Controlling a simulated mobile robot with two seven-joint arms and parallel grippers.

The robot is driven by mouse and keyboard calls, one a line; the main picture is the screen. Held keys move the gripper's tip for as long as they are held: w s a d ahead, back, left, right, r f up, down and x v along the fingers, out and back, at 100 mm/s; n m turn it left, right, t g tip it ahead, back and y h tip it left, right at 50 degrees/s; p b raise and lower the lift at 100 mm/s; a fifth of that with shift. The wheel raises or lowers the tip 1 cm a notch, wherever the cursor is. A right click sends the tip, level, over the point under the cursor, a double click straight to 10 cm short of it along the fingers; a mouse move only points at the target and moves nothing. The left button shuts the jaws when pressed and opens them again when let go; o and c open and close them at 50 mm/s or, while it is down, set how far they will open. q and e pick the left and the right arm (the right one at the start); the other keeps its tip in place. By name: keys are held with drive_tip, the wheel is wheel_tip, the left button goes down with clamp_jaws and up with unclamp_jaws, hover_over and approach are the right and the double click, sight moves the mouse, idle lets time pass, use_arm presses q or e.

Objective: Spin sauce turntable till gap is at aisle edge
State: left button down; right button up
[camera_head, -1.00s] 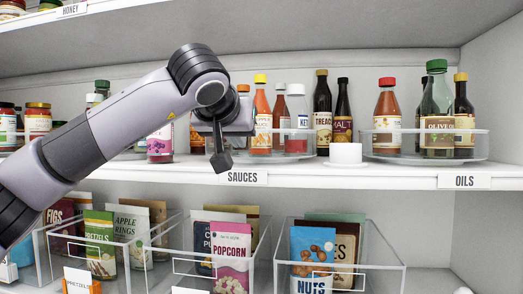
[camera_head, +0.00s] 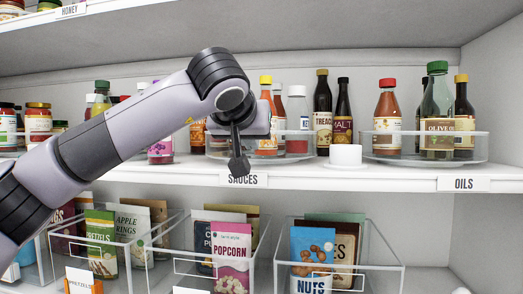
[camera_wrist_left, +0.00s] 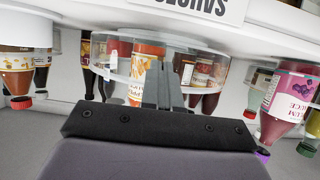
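The sauce turntable (camera_head: 305,150) is a round tray with a clear rim, on the middle shelf behind the SAUCES label (camera_head: 242,180). It carries an orange bottle with a yellow cap (camera_head: 266,125) and a red bottle with a white cap (camera_head: 297,122). My arm hides its left part, and I cannot tell where its gap lies. My left gripper (camera_head: 240,167) points down at the tray's front, fingers together, holding no bottle. Its fingers (camera_wrist_left: 163,85) overlap the clear rim in the left wrist view, which is upside down; contact is unclear. My right gripper is out of view.
A white round piece (camera_head: 345,156) stands at the shelf edge right of the turntable. Another clear turntable (camera_head: 455,150) with oil bottles is farther right. A purple-labelled bottle (camera_head: 161,145) stands left. Clear bins (camera_head: 375,255) of snack bags fill the shelf below.

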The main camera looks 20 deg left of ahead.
sight(276, 143)
use_arm(q)
drive_tip(key=shift+r, duration=0.1)
drive_tip(key=shift+w+d+p, duration=0.15)
drive_tip(key=shift+d+p, duration=0.15)
drive_tip(key=shift+d, duration=0.15)
drive_tip(key=shift+w+d, duration=0.2)
drive_tip(key=shift+d, duration=0.4)
drive_tip(key=shift+w+d+p, duration=0.1)
drive_tip(key=shift+p, duration=0.25)
drive_tip(key=shift+w+d+p, duration=0.25)
drive_tip(key=shift+d+p, duration=0.1)
drive_tip(key=shift+p, duration=0.05)
drive_tip(key=shift+w+d+p, duration=0.3)
drive_tip(key=shift+w+d, duration=0.05)
drive_tip(key=shift+r, duration=0.1)
